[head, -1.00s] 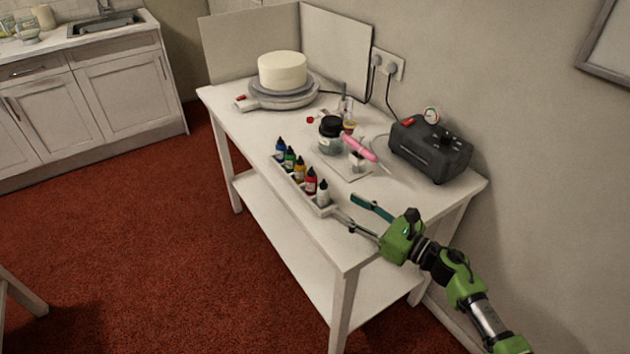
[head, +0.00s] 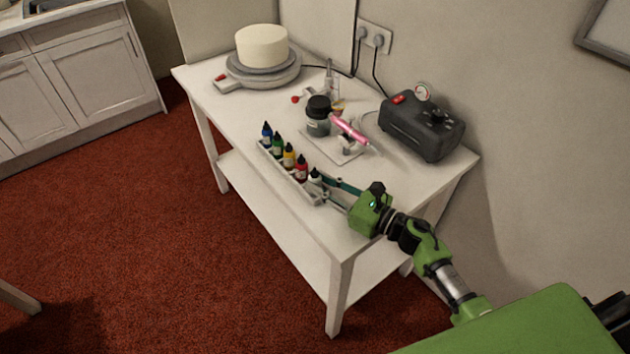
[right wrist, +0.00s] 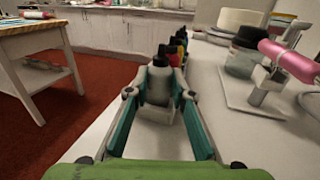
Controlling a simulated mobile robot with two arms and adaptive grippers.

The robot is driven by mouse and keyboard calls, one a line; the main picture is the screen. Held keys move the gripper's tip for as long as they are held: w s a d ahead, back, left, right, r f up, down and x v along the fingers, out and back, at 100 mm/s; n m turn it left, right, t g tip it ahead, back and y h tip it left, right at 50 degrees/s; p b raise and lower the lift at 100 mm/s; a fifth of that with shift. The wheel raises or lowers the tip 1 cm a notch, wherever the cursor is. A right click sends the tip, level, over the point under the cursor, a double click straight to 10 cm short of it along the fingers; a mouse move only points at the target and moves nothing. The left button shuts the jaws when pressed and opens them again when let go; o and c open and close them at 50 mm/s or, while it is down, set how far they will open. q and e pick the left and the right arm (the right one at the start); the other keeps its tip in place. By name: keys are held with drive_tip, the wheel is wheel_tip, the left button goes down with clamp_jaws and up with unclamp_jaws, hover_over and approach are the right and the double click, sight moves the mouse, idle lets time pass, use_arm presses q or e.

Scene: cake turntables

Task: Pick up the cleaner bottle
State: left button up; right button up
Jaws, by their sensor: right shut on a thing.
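The cleaner bottle appears to be the white bottle with a dark tip (head: 315,177) at the near end of a row of colored bottles in a narrow white rack (head: 284,172). In the right wrist view the white bottle (right wrist: 158,82) stands upright between the fingers, its lower part in the rack. My right gripper (head: 326,186) is shut on this bottle, one finger along each side. The bottle still stands in line with the others. My left gripper is not in view.
A dark-lidded jar (head: 318,118) and a pink airbrush (head: 350,130) on a holder stand behind the rack. A black compressor (head: 422,125) stands at the right. A white cake (head: 262,46) sits on a turntable (head: 262,75) at the back. The table's front right corner is clear.

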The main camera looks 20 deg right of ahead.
drive_tip(key=shift+o, duration=0.2)
drive_tip(key=shift+w+a+f, duration=0.1)
drive_tip(key=shift+w, duration=0.1)
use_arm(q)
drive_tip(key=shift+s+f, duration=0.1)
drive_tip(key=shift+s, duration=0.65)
use_arm(e)
drive_tip(key=shift+r, duration=0.8)
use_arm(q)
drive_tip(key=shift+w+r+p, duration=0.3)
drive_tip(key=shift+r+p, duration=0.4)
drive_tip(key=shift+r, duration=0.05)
use_arm(e)
drive_tip(key=s+a+r, duration=0.2)
drive_tip(key=s+r, duration=0.3)
drive_tip(key=s, duration=0.1)
drive_tip(key=s+a+r, duration=0.2)
drive_tip(key=s+r, duration=0.4)
drive_tip(key=s, duration=0.1)
drive_tip(key=shift+s+a+r, duration=0.15)
drive_tip(key=shift+a+r, duration=0.1)
